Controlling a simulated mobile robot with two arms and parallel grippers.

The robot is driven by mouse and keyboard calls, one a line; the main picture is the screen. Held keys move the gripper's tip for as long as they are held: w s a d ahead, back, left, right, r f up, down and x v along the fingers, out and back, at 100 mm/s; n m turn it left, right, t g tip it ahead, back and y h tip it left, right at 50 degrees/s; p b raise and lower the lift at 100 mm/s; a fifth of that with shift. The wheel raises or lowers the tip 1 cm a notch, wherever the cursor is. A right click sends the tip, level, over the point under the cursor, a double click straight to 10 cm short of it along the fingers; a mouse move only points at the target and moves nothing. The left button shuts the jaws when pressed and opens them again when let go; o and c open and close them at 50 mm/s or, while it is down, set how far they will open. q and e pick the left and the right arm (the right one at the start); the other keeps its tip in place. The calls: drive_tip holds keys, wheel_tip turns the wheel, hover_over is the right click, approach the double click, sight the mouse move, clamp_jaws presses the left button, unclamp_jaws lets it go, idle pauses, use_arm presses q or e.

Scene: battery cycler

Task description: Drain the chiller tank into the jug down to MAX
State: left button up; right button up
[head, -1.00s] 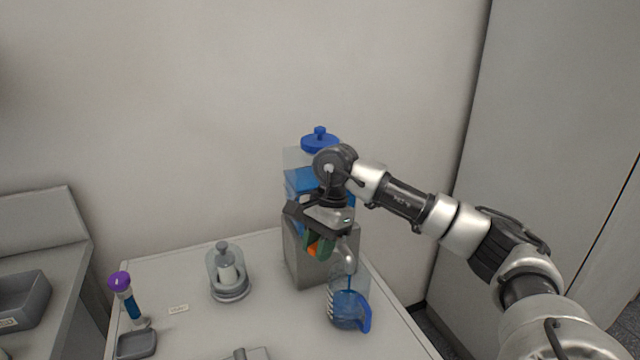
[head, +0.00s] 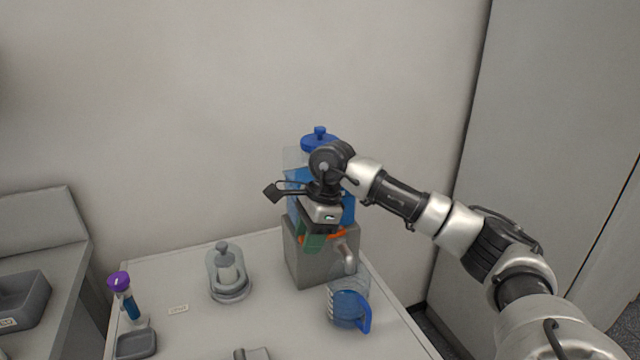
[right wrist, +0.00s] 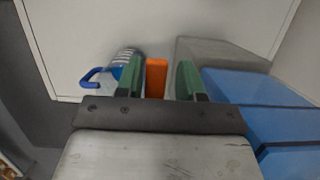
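The chiller tank (head: 296,180) is a clear box of blue liquid with a blue cap, on a grey block. Its orange tap handle (right wrist: 157,77) is between the green fingers of my right gripper (right wrist: 162,80). A gap shows between handle and right finger, so the gripper looks open around it. In the head view my right gripper (head: 315,242) is in front of the tank, partly hiding tap and handle. The spout (head: 348,258) points down over the clear jug (head: 349,309), which holds blue liquid and has a blue handle. No stream shows below the spout. My left gripper is out of view.
A glass-domed vessel (head: 229,273) stands left of the tank. A purple-capped blue tube (head: 126,297) and a small grey tray (head: 136,344) are at the table's left. A grey bin (head: 22,303) is on the neighbouring bench. The table between vessel and jug is mostly clear.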

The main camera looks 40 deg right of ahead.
drive_tip(key=shift+r, duration=0.1)
drive_tip(key=p+v, duration=0.5)
drive_tip(key=v, duration=0.3)
drive_tip(key=shift+w+d, duration=0.1)
drive_tip(key=shift+w, duration=0.1)
drive_tip(key=shift+s, duration=0.1)
idle(0.5)
